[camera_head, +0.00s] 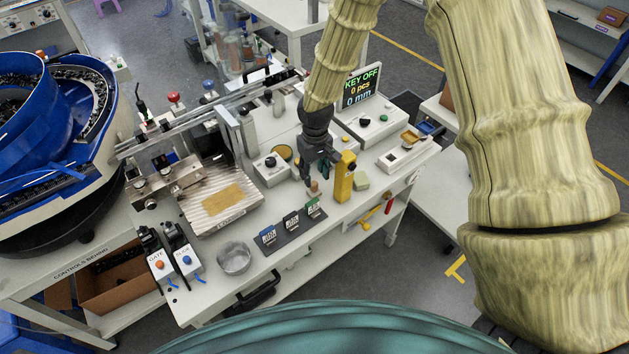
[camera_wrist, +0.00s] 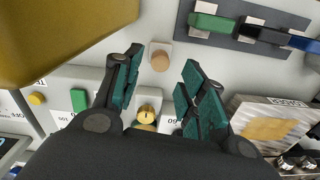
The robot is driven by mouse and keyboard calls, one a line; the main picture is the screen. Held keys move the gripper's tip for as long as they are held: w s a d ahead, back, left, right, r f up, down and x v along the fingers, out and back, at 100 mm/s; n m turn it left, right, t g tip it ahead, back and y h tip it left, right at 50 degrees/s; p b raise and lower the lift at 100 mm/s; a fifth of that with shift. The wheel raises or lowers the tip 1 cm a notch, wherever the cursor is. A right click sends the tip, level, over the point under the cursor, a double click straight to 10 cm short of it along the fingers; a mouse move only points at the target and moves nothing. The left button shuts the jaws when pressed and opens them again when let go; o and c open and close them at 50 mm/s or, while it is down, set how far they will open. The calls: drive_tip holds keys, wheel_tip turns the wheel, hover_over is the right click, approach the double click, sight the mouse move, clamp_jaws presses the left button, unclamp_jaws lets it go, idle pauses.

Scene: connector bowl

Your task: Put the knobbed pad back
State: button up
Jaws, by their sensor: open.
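The knobbed pad, a small pale square with a round light-brown wooden knob (camera_wrist: 160,57), lies on the white bench top in the wrist view. In the head view its knob (camera_head: 315,187) shows just below my gripper (camera_head: 316,179), and the pad itself is too small to make out. My gripper is open, its dark green fingers pointing down. In the wrist view the knob appears between and slightly beyond the two fingertips (camera_wrist: 163,60). I see no finger touching it, and cannot tell the height gap.
A yellow upright block (camera_head: 344,178) stands close right of my gripper and fills the wrist view's upper left. A ribbed tray (camera_head: 218,196), metal bowl (camera_head: 234,257) and display (camera_head: 361,86) stand around.

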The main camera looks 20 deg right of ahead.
sight(315, 183)
wheel_tip(315, 183, up, 6)
drive_tip(key=b, duration=0.2)
drive_tip(key=shift+r, duration=0.2)
idle(0.6)
